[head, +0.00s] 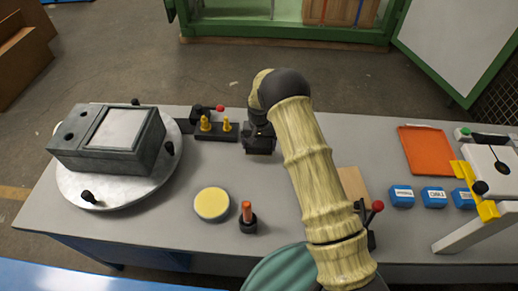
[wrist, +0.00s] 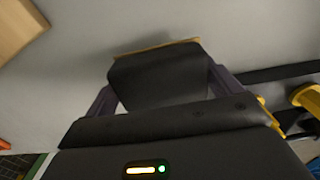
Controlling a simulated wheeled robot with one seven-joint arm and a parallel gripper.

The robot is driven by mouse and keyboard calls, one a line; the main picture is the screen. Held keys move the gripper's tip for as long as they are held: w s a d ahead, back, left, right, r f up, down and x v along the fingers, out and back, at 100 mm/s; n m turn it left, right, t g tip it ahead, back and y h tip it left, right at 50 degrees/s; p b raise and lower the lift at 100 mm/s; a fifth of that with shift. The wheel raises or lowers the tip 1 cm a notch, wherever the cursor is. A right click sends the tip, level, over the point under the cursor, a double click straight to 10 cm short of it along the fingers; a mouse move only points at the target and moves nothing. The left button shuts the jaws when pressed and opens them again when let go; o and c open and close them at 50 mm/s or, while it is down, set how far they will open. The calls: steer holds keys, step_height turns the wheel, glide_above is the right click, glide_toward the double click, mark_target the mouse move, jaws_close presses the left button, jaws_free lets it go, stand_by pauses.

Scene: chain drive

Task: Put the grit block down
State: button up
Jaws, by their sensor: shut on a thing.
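My gripper (head: 260,133) is over the back middle part of the grey table (head: 310,245) and points down. It is shut on the grit block (wrist: 155,75), a dark grey block with a thin tan layer along its far edge in the wrist view. One purple-grey finger shows on each side of it there. In the head view the dark block (head: 260,146) shows just under my gripper, low at the tabletop. I cannot tell whether it touches the table.
Left of the block is a black holder with yellow pegs (head: 206,124). A round disc with a grey box (head: 112,135) stands at the left. A yellow round pad (head: 212,204) and an orange-topped peg (head: 247,213) are in front. An orange tray (head: 425,151) and blue blocks (head: 433,196) are right.

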mark_target(259, 150)
step_height(259, 150, down, 3)
steer(key=shift+d+f+p, duration=0.1)
steer(key=shift+f+p, duration=0.1)
steer(key=shift+p, duration=0.3)
steer(key=shift+f, duration=0.1)
steer(key=shift+f, duration=0.1)
steer(key=o, duration=0.9)
steer(key=shift+f, duration=0.1)
steer(key=shift+s+r, duration=0.1)
steer(key=shift+r, duration=0.1)
steer(key=shift+r+b, duration=0.3)
steer(key=shift+r, duration=0.2)
step_height(259, 150, up, 11)
steer(key=b, duration=0.2)
steer(key=shift+b, duration=0.35)
